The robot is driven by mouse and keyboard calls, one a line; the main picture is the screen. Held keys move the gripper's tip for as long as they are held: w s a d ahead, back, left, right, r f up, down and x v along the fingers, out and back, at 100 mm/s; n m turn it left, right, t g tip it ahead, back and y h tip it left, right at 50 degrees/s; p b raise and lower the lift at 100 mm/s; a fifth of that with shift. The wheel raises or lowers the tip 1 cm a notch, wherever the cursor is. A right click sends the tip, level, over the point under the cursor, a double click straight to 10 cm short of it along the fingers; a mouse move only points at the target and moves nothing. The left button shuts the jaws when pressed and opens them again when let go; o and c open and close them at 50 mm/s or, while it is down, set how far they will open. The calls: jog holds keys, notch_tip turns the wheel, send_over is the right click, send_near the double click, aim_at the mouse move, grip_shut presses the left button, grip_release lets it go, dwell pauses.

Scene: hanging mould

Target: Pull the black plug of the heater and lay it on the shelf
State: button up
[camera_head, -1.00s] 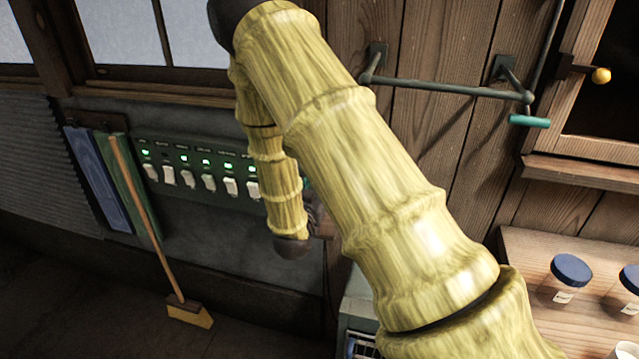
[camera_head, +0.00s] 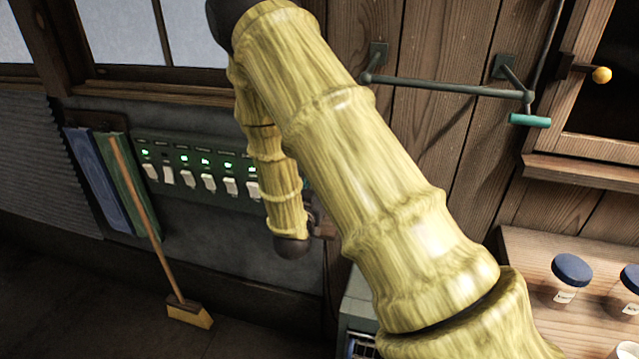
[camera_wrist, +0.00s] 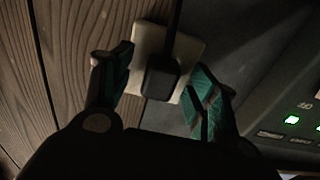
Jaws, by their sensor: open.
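The black plug (camera_wrist: 161,80) sits in a pale wall socket plate (camera_wrist: 146,42) in the wrist view, its dark cord running up from it. My gripper (camera_wrist: 160,88) has its two teal-padded fingers apart, one on each side of the plug. Gaps show between the fingers and the plug, so it is not gripped. In the head view my own arm hides the plug, the socket and most of my gripper.
A switch panel (camera_head: 193,178) with green lights is on the wall left of my arm. A wooden shelf (camera_head: 520,262) at the right holds blue-lidded jars (camera_head: 571,279).

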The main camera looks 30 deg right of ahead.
grip_shut()
dwell(0.3)
jog(key=shift+s+a, duration=0.1)
jog(key=shift+a, duration=0.05)
jog(key=shift+s+a, duration=0.35)
jog(key=shift+a, duration=0.05)
jog(key=shift+v, duration=2.1)
jog(key=shift+s+a, duration=0.15)
